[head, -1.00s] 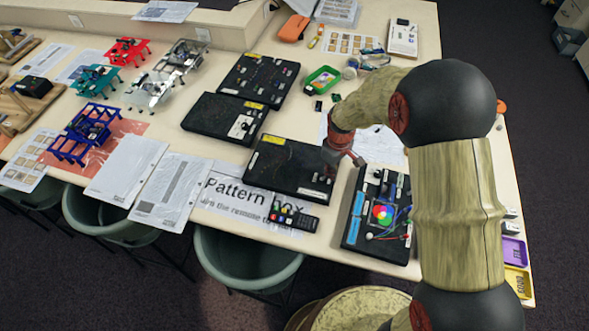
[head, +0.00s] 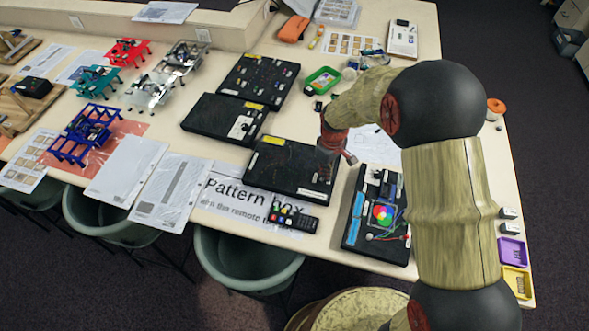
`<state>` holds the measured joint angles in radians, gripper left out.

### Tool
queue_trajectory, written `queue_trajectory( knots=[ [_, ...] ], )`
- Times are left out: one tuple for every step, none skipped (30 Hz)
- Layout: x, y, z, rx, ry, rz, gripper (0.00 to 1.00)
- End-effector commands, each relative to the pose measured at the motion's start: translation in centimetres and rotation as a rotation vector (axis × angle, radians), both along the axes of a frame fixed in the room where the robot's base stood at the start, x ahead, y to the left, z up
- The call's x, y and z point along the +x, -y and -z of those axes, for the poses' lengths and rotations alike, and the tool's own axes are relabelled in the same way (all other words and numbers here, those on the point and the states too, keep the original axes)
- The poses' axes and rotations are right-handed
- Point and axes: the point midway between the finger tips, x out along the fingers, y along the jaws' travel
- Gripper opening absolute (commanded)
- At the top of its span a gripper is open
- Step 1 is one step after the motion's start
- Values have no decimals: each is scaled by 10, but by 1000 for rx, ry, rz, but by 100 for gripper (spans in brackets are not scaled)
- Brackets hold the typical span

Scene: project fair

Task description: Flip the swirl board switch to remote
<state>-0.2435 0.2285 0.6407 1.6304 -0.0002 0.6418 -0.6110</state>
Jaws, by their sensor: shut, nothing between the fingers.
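My gripper (head: 338,152) is shut and empty. It hangs over the right end of a flat black box (head: 285,170) with a yellow label, above the "Pattern box" sheet. In the earlier frame small pale knobs or switches show on that right end; the gripper now partly covers this area. A black board with a round multicoloured disc (head: 383,214) and wires lies just right of it. I see no readable label naming the swirl board, and the switch's position is too small to tell. Whether my fingertips touch the box is unclear.
Two more black boxes (head: 222,119) (head: 259,80) lie farther back. A remote control (head: 293,219) lies in front of the near box. A green tray (head: 322,80) stands behind my gripper. Purple and yellow trays (head: 512,251) (head: 517,282) sit at the right edge.

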Motion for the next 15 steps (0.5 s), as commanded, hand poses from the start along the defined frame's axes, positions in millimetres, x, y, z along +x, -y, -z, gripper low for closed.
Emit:
queue_trajectory(
  knots=[
    [0,-2,1,0,0,-1,0],
    [0,-2,1,0,0,-1,0],
    [0,-3,1,0,0,-1,0],
    [0,-4,1,0,0,-1,0],
    [0,-4,1,0,0,-1,0],
    [1,-5,1,1,-1,-1,0],
    [1,-6,1,1,-1,-1,0],
    [1,-7,1,0,-1,-1,0],
    [1,-8,1,0,-1,0,0],
    [1,-8,1,0,-1,0,0],
    [1,-9,1,0,-1,0,0],
    [1,-10,1,0,-1,0,0],
    [1,-11,1,0,-1,0,0],
    [1,-11,1,0,-1,0,0],
    [2,-12,2,0,-1,0,0]
  ],
)
